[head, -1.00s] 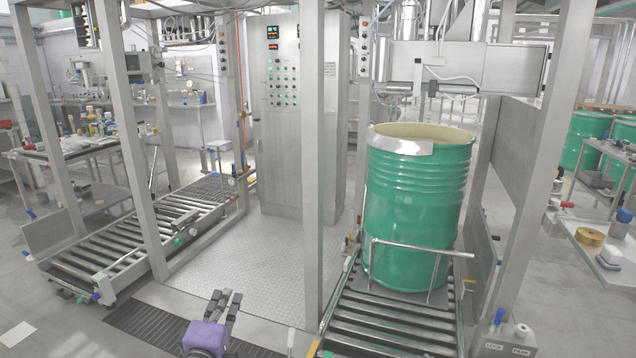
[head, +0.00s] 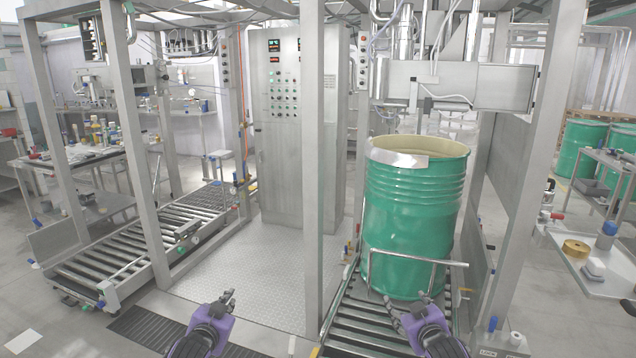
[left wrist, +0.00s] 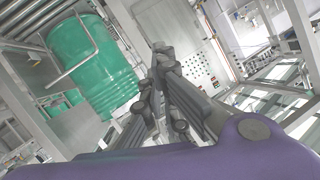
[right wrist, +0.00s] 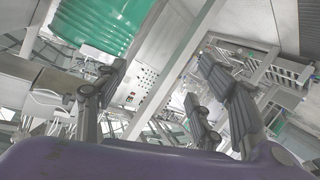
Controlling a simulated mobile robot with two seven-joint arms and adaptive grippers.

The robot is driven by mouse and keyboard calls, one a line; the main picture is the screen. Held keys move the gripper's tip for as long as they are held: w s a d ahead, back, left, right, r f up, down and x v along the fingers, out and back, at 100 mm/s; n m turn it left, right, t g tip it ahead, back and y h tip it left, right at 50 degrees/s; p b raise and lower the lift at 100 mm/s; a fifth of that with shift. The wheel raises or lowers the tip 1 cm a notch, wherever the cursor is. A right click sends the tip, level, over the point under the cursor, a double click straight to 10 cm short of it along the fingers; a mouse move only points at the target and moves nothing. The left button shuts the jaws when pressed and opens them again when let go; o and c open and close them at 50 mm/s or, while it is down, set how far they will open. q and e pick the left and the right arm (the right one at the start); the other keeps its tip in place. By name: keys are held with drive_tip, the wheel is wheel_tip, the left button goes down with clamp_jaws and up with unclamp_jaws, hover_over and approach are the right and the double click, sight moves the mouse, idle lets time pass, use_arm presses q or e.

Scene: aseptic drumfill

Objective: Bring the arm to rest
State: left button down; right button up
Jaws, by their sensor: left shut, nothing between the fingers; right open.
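My left gripper (head: 222,300) is at the bottom centre-left of the head view, in front of the diamond-plate floor. Its fingers are shut with nothing between them, as the left wrist view (left wrist: 160,75) shows. My right gripper (head: 402,302) is at the bottom right of centre, in front of the roller conveyor. Its fingers are spread apart and empty in the right wrist view (right wrist: 155,80). Neither gripper holds anything. The right gripper overlaps the lower part of the green drum (head: 412,220) in the head view; I cannot tell the gap between them.
The open green drum stands on the right roller conveyor (head: 345,325) behind a low metal rail (head: 415,252). Grey frame posts (head: 313,150) stand close ahead. A second conveyor (head: 150,245) is at left, a control cabinet (head: 290,190) behind. The plate floor (head: 250,285) between is clear.

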use_arm(q)
drive_tip(key=s+d+f+n+g, duration=0.1)
drive_tip(key=s+f+g, duration=0.1)
drive_tip(key=s+f, duration=0.85)
drive_tip(key=s+d+f+g, duration=0.1)
drive_tip(key=s+d+f, duration=0.1)
drive_tip(key=s+f, duration=0.9)
use_arm(e)
drive_tip(key=s+a+f+m+g, duration=0.1)
drive_tip(key=s+f+g, duration=0.1)
drive_tip(key=s+f, duration=0.85)
drive_tip(key=s+a+f+g, duration=0.1)
drive_tip(key=s+a+f, duration=0.1)
drive_tip(key=s+f, duration=0.9)
use_arm(q)
drive_tip(key=s+d+n+g, duration=0.1)
drive_tip(key=s+n+g, duration=0.2)
drive_tip(key=s, duration=2.7)
drive_tip(key=shift+s+d+f, duration=0.2)
drive_tip(key=shift+s+d, duration=0.1)
use_arm(e)
drive_tip(key=s+a+m+g, duration=0.1)
drive_tip(key=s+m+g, duration=0.2)
drive_tip(key=s, duration=2.7)
drive_tip(key=shift+s+a+f, duration=0.25)
drive_tip(key=shift+s+a, duration=0.05)
